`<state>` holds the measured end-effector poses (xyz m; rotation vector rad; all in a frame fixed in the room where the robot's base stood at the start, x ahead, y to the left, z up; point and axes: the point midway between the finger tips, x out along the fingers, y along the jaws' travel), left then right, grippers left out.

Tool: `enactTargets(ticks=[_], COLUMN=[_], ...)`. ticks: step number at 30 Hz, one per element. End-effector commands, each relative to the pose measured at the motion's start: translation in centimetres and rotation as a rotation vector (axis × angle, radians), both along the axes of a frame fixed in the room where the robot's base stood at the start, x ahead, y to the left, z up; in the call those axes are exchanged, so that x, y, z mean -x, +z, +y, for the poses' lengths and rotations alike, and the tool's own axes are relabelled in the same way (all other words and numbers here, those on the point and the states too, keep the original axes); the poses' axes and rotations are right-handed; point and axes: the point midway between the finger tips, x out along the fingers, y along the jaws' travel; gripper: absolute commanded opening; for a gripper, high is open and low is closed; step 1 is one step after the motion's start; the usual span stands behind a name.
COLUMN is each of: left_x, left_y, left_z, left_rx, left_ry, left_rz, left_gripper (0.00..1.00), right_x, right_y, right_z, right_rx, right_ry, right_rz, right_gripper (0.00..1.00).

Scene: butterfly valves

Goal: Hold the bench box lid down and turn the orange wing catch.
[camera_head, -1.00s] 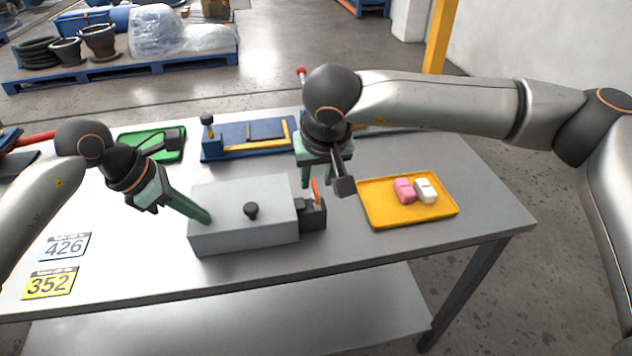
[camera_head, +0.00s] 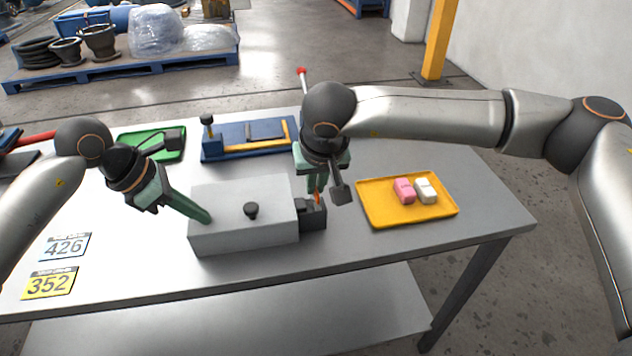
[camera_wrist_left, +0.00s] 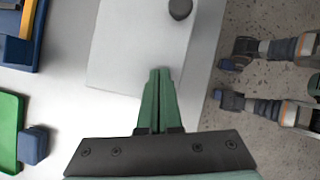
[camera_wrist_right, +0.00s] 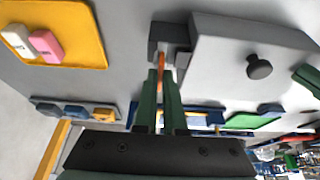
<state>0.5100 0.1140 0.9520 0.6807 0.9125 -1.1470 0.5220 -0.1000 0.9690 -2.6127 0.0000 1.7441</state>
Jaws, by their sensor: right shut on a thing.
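The grey bench box (camera_head: 245,238) stands on the table with its lid (camera_head: 225,195) down and a dark knob (camera_head: 251,210) on top. My left gripper (camera_head: 207,218) is shut, with its fingertips at the left part of the lid; the left wrist view shows the two fingers together (camera_wrist_left: 160,75) over the lid. The orange wing catch (camera_head: 318,197) stands at the dark block on the box's right side. My right gripper (camera_head: 313,192) is around the catch from above. In the right wrist view the orange catch (camera_wrist_right: 161,62) shows between the fingertips.
A yellow tray (camera_head: 375,213) with a pink block (camera_head: 404,190) and a white block (camera_head: 426,190) is right of the box. A blue fixture (camera_head: 213,150) and a green tray (camera_head: 177,155) stand behind.

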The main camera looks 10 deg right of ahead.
Motion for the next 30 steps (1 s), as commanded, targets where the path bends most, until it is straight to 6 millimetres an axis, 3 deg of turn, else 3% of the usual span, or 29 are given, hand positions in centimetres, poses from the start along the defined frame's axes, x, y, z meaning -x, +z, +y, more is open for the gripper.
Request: enactTargets(ticks=[1,17,30], left_x=[0.3,0.3,0.29], left_y=[-0.65,-0.65,-0.65], left_z=[0.04,0.05,0.06], left_rx=[-0.008,-0.009,-0.009], left_ry=[-0.003,-0.004,-0.003], left_rz=[0.015,0.014,0.014], left_gripper=[0.0,0.0,0.0], right_x=[0.0,0.01,-0.03], right_y=[-0.03,-0.03,-0.04], right_z=[-0.02,0.01,0.27], right_rx=[0.0,0.001,0.001], right_ry=[0.0,-0.021,-0.298], right_rz=[0.0,0.001,0.001], right_gripper=[0.0,0.0,0.0])
